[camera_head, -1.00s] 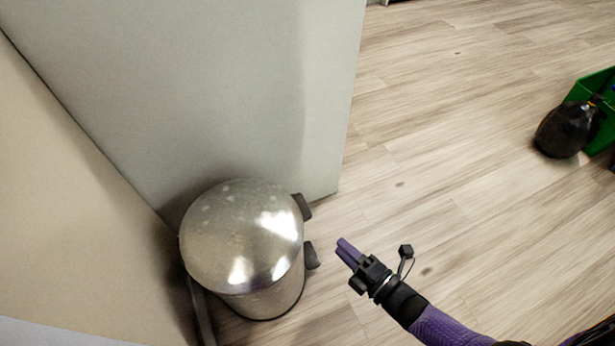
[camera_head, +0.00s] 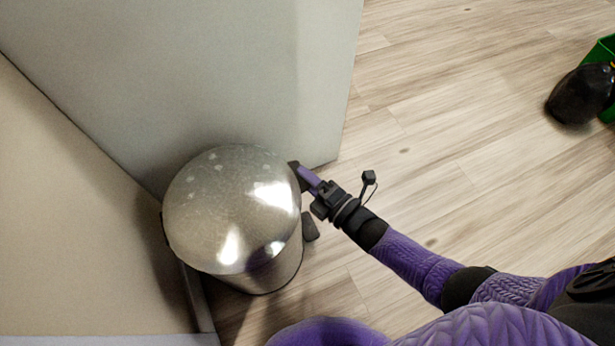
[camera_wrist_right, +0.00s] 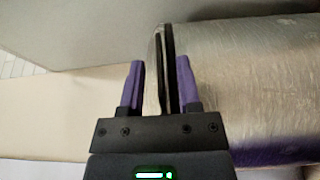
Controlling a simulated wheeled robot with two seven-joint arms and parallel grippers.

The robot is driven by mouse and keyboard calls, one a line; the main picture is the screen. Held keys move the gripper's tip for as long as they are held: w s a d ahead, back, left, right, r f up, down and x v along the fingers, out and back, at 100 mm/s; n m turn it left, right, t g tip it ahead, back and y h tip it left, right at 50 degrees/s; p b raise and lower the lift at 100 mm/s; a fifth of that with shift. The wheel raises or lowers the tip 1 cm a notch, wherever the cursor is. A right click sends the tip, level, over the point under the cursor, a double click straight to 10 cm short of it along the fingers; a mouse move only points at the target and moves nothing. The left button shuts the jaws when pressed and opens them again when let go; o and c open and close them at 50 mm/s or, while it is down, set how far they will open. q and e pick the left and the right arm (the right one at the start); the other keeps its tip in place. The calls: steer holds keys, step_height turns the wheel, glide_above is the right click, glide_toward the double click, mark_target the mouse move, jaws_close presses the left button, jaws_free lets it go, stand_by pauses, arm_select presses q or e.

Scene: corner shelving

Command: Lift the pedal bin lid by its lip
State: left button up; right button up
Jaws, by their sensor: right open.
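The pedal bin (camera_head: 275,277) is a shiny metal cylinder with a domed lid (camera_head: 225,195), which looks closed. My right gripper (camera_head: 303,172) is at the right edge of the lid, near its dark tab. In the right wrist view my right gripper (camera_wrist_right: 159,75) is open, with one purple finger on each side of the lid's dark lip (camera_wrist_right: 168,70). I see a gap on the left of the lip; the right finger is close to it. The bin's metal body (camera_wrist_right: 255,75) fills the right side there. My left gripper is out of view.
A grey-green panel (camera_head: 220,70) stands close behind the bin, and a beige panel (camera_head: 70,200) is at its left. A dark pedal (camera_head: 310,227) sticks out at the right. A black bag (camera_head: 580,95) and green container (camera_head: 603,48) are far right. Wood floor between is clear.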

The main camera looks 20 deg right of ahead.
jaws_close()
stand_by(1.4)
